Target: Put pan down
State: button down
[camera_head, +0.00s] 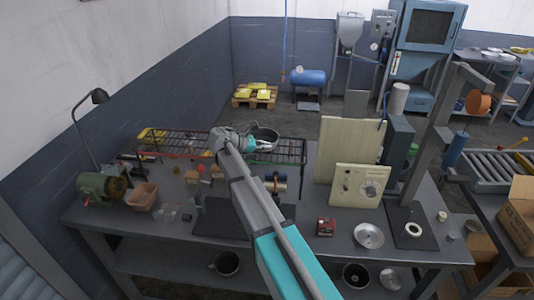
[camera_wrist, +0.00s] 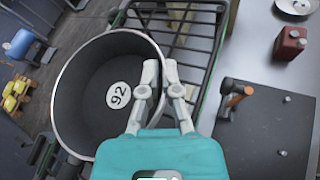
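The pan is a round, dark pot with a pale rim and a white number label on its inside floor. It fills the left of the wrist view (camera_wrist: 88,88) and shows small in the head view (camera_head: 265,133). My gripper (camera_wrist: 160,72) has one finger inside and one outside the pan's wall, closed on the rim; it also shows in the head view (camera_head: 247,143). The pan is at the black wire rack (camera_head: 290,150) along the table's back edge. The rack also shows in the wrist view (camera_wrist: 205,15). I cannot tell whether the pan touches the rack.
On the grey table (camera_head: 290,227) stand a green motor (camera_head: 100,187), a brown bin (camera_head: 142,196), a red box (camera_head: 326,227) and a metal dish (camera_head: 369,236). A cream panel box (camera_head: 360,186) stands right of my arm. The front middle has bare room.

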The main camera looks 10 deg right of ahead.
jog(key=shift+f+b, duration=0.35)
jog(key=shift+f, duration=0.3)
jog(key=shift+f, duration=0.1)
jog(key=c, duration=0.8)
grip_release()
jog(key=shift+a+r, duration=0.1)
jog(key=shift+r, duration=0.1)
jog(key=shift+s+a+r, duration=0.1)
jog(key=shift+a+r, duration=0.05)
jog(key=shift+a, duration=0.15)
jog(key=p+v, duration=0.4)
jog(key=v, duration=0.7)
jog(key=shift+s, duration=0.1)
